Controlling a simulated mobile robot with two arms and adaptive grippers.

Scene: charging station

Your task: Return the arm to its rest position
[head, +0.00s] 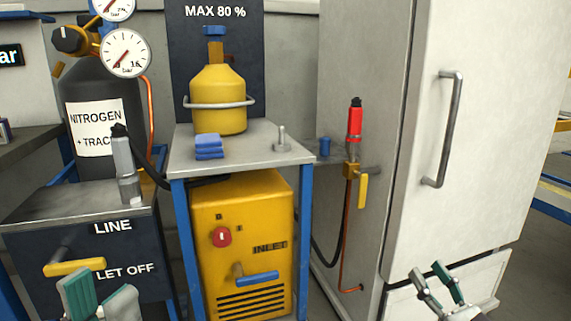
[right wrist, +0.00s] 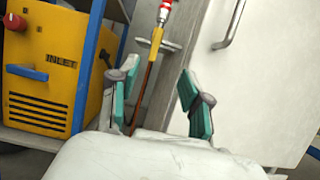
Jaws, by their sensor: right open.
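My right gripper (head: 427,270) is low at the right in the head view, in front of the white cabinet. It is open and empty, and its teal-padded fingers stand apart in the right wrist view (right wrist: 158,70). My left gripper (head: 98,283) is at the lower left of the head view, in front of the dark panel. Its two teal fingers stand apart with nothing seen between them. The yellow lever (head: 75,267) is just behind its fingertips; I cannot tell if they touch. The rest of both arms is out of view.
The white cabinet (head: 470,130) with its bar handle (head: 443,130) fills the right. A red-capped fitting with a yellow valve lever (head: 363,190) is on its side.

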